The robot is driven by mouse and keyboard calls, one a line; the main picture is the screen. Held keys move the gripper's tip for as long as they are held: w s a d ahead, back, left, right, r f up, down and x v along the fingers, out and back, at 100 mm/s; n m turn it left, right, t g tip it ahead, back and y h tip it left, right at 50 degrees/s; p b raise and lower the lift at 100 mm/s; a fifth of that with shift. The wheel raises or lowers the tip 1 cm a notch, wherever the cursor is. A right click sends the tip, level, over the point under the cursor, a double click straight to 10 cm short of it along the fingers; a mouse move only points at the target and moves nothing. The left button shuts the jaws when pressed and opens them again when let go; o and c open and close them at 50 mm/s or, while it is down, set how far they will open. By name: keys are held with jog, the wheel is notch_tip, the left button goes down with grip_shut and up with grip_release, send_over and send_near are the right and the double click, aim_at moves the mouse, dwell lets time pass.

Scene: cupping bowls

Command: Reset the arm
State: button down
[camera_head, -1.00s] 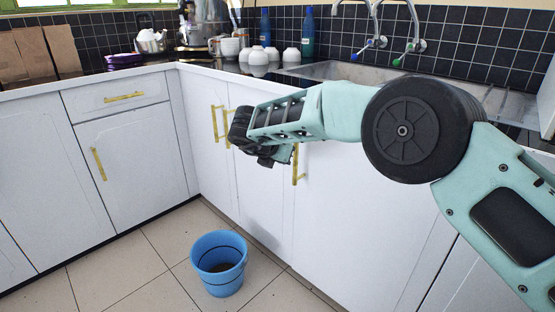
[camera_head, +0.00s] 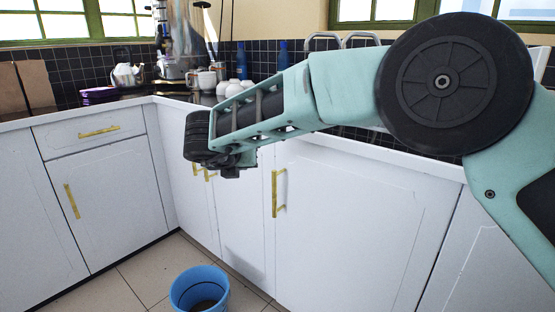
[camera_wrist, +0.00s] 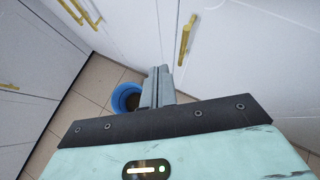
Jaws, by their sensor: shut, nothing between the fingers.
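My arm stretches across the head view from the right, in front of the white cabinets and below counter height at its tip. My gripper (camera_wrist: 158,88) shows in the wrist view with its two grey fingers together and nothing between them. In the head view the gripper end is small and dark under the wrist, so its fingers are hard to make out. It is apart from the cabinet handles and the bowls. White bowls (camera_head: 234,88) stand on the counter behind my forearm, which partly hides that area.
A blue bucket (camera_head: 200,290) stands on the tiled floor, also seen in the wrist view (camera_wrist: 126,97). White cabinets with gold handles (camera_head: 278,193) line the wall. The counter holds purple dishes (camera_head: 99,95), a kettle (camera_head: 127,74) and blue bottles (camera_head: 283,55). My arm covers most of the sink.

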notch_tip(320, 180, up, 7)
jog(key=s+a+n+t+y, duration=0.1)
jog(key=s+n+y, duration=0.3)
jog(key=n, duration=0.6)
jog(key=s+d+f+n+g+y, duration=0.1)
jog(key=s+d+n+g+y, duration=0.15)
jog(key=s+n, duration=0.45)
jog(key=s+d+n+g+y, duration=0.1)
jog(key=s+n+g+y, duration=0.15)
jog(key=s+n, duration=0.55)
jog(key=s+d+f+n+g+h, duration=0.2)
jog(key=s+d+f+n+h, duration=0.15)
jog(key=s+d+n, duration=0.45)
jog(key=s+d+f+n+g+h, duration=0.2)
jog(key=s+d+f+n, duration=0.3)
jog(key=d, duration=0.5)
jog(key=s+d+f+n+g+h, duration=0.25)
jog(key=s+d+n, duration=0.25)
jog(key=s+d, duration=0.35)
notch_tip(320, 180, up, 24)
jog(key=w+p, duration=0.1)
jog(key=p, duration=2.3)
jog(key=shift+w+y, duration=0.2)
jog(key=shift+y, duration=0.1)
